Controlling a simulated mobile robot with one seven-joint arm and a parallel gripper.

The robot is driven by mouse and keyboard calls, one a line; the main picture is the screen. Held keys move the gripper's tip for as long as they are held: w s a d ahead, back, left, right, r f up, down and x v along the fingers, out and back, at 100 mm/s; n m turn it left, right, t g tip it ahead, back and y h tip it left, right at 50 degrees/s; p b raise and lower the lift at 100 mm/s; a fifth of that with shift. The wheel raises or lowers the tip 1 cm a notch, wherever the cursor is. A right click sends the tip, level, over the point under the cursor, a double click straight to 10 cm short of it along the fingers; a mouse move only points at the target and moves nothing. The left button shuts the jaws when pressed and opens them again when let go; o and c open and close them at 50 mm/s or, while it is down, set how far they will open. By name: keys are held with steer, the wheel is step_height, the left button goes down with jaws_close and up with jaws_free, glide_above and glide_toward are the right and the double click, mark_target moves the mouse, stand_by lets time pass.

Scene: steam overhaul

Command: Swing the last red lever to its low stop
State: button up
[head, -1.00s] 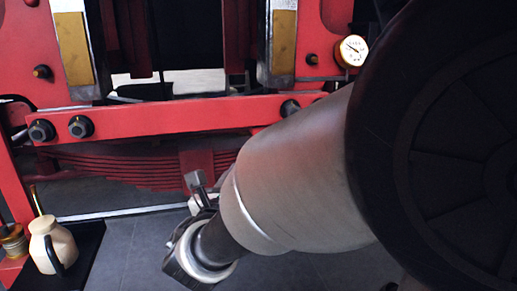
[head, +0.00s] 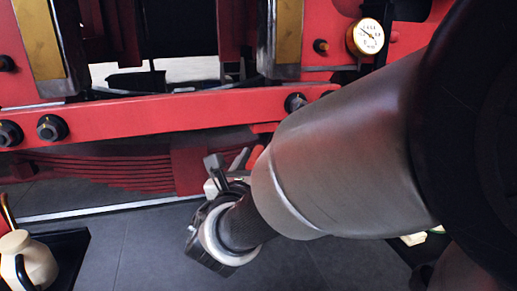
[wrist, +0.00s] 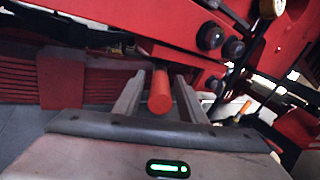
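The red lever's rounded orange-red end (wrist: 160,92) shows in the wrist view, pointing toward the camera between the two fingers of my gripper (wrist: 158,98). A gap shows on each side of it, so the fingers are open around it and not clamped. In the head view my gripper (head: 232,165) is below the red beam, with a small piece of the lever (head: 255,157) beside its fingertips. My arm hides most of the lever there, and its pivot and stops cannot be made out.
The red beam (head: 150,113) with dark bolts (head: 52,128) runs above my gripper, and a red leaf spring (head: 110,172) lies behind. A gauge (head: 366,37) sits at upper right. Grey floor lies below.

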jaws_close()
steer(key=shift+a, duration=0.15)
